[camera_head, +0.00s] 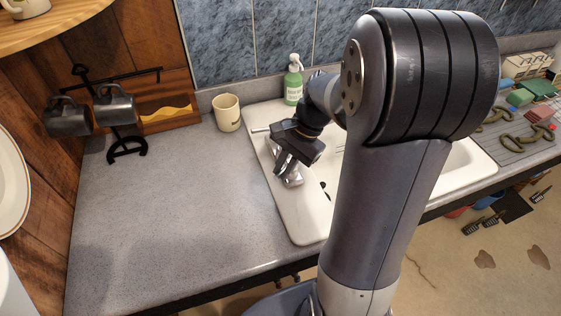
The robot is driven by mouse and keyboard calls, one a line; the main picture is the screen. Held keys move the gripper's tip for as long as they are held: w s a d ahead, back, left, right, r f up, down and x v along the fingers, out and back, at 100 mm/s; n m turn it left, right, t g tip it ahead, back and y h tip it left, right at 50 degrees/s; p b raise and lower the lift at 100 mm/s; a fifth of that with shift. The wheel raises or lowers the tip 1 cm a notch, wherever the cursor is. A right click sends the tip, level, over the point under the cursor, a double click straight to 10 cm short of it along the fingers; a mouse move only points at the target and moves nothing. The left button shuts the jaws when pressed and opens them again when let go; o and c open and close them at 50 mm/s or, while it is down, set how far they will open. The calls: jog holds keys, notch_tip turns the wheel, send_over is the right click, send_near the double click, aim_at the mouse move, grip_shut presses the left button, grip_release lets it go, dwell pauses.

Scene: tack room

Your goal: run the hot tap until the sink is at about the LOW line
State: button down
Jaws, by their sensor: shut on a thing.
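The white sink (300,222) is set into the grey counter, and my arm covers most of its basin. My gripper (288,174) is at the sink's left back part, pointing down, and is shut on what looks like part of the tap. A thin pale metal rod (261,130) sticks out to the left just behind it. The gripper hides the rest of the tap, so I cannot tell which handle it is on. No running water, water level or LOW line shows.
Dark mugs (116,105) hang on a black stand at the left. The left counter (170,210) is clear. Metal bits (513,141) lie on the right.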

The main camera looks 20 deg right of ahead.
jog(key=n+g, duration=0.1)
jog(key=n, duration=0.1)
jog(key=s+d+n+p, duration=0.1)
jog(key=n, duration=0.1)
jog(key=shift+d+r+n+g+h, duration=0.1)
jog(key=shift+d+n+g+h, duration=0.05)
jog(key=shift+n+g+h, duration=0.2)
jog(key=shift+s+d+n+g+h+p, duration=0.15)
jog(key=shift+d+n+g+h+p, duration=0.2)
jog(key=shift+n, duration=0.8)
jog(key=shift+s+d+n+g+h+p, duration=0.1)
jog(key=shift+d+n+g+h, duration=0.3)
jog(key=shift+n, duration=0.7)
jog(key=shift+d, duration=0.1)
jog(key=c, duration=1.5)
grip_release()
jog(key=shift+o, duration=0.2)
jog(key=b+v, duration=0.1)
jog(key=v, duration=0.9)
jog(key=shift+w+d+r, duration=0.15)
jog(key=shift+w+r, duration=0.05)
jog(key=shift+w, duration=0.05)
